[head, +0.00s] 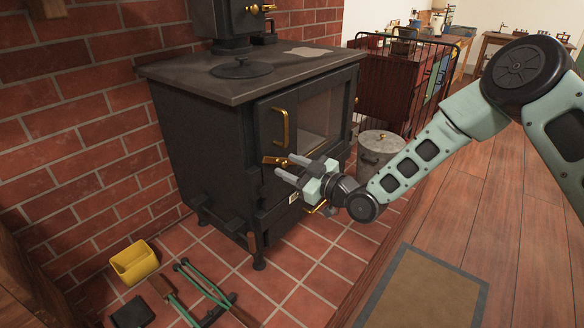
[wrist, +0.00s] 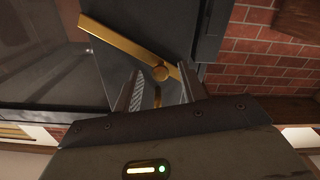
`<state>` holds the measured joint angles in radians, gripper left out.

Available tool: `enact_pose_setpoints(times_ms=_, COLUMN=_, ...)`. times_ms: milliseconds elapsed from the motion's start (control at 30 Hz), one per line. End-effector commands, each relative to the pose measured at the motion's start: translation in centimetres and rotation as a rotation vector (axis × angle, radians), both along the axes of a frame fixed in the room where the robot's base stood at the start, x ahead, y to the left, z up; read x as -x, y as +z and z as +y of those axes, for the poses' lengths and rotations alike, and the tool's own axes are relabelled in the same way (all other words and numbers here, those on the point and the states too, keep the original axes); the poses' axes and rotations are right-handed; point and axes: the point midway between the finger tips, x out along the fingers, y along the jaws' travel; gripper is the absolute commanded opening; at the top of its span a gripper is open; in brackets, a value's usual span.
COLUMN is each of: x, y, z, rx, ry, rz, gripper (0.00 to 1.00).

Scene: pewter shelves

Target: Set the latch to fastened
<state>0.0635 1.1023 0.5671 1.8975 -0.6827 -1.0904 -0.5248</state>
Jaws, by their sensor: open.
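The latch (head: 272,160) is a brass lever on the front of the black stove (head: 180,130), below the brass door handle (head: 280,127). In the wrist view the latch (wrist: 126,44) is a long bar lying at a slant, with a round pivot knob near one end. My gripper (head: 292,168) is in front of the stove at the latch. Its fingers are apart in the wrist view (wrist: 157,92), on either side of the space below the pivot. They hold nothing. Whether a finger touches the latch I cannot tell.
A lidded metal bin (head: 378,148) stands right of the stove, by a black wire guard (head: 405,80). A yellow container (head: 134,262) and green-handled tools (head: 205,285) lie on the tiles at the lower left. A mat (head: 425,290) lies on the wooden floor.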

Motion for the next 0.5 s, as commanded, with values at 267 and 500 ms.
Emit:
enact_pose_setpoints(times_ms=267, x=0.03, y=0.01, z=-0.02, rx=0.000, ry=0.000, rz=0.000, gripper=0.05)
enact_pose_setpoints(times_ms=500, x=0.07, y=-0.12, z=0.02, rx=0.004, ry=0.001, rz=-0.006, gripper=0.00)
